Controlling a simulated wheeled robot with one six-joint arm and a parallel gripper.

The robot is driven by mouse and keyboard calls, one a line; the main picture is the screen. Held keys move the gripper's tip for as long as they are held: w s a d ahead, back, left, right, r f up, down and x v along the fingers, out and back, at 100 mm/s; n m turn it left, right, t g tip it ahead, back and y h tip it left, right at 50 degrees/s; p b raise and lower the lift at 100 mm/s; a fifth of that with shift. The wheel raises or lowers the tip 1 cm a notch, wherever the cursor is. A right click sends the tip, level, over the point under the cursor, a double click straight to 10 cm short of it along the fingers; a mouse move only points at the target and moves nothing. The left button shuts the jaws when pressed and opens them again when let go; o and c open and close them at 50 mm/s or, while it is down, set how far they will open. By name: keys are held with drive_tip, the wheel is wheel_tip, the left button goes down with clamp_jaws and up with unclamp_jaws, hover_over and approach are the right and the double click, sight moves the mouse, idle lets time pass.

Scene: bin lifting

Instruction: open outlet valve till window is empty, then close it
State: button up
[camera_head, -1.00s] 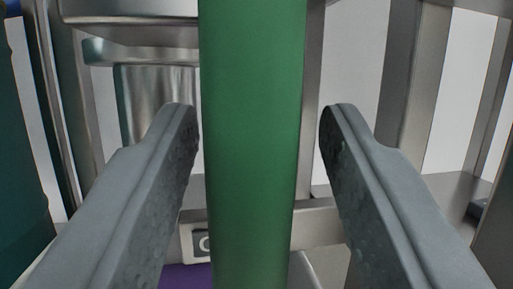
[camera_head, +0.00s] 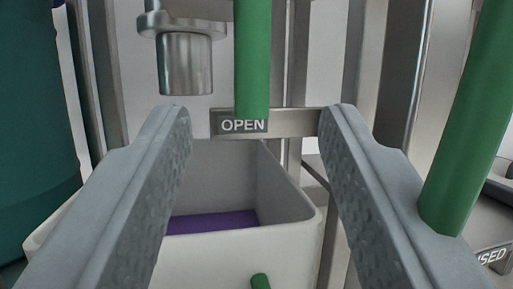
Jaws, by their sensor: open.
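My gripper (camera_head: 255,118) is open, its two grey fingers wide apart and nothing between them in contact. A green valve handle (camera_head: 252,60) hangs straight down from the top edge, its lower end at a plate marked OPEN (camera_head: 240,125). It lies between my fingertips in the picture, beyond them. A second green handle (camera_head: 466,120) stands tilted at the right, outside my right finger, near a plate ending in "SED" (camera_head: 495,256). A metal outlet spout (camera_head: 186,65) hangs at the upper left. No window can be made out.
A white bin (camera_head: 215,262) stands below the spout with purple material (camera_head: 212,222) inside. A dark teal drum (camera_head: 35,150) fills the left edge. Metal frame posts (camera_head: 362,60) stand behind. A small green end (camera_head: 260,282) shows at the bottom.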

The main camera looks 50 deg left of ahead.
drive_tip(key=v, duration=0.6)
drive_tip(key=shift+s+d, duration=0.1)
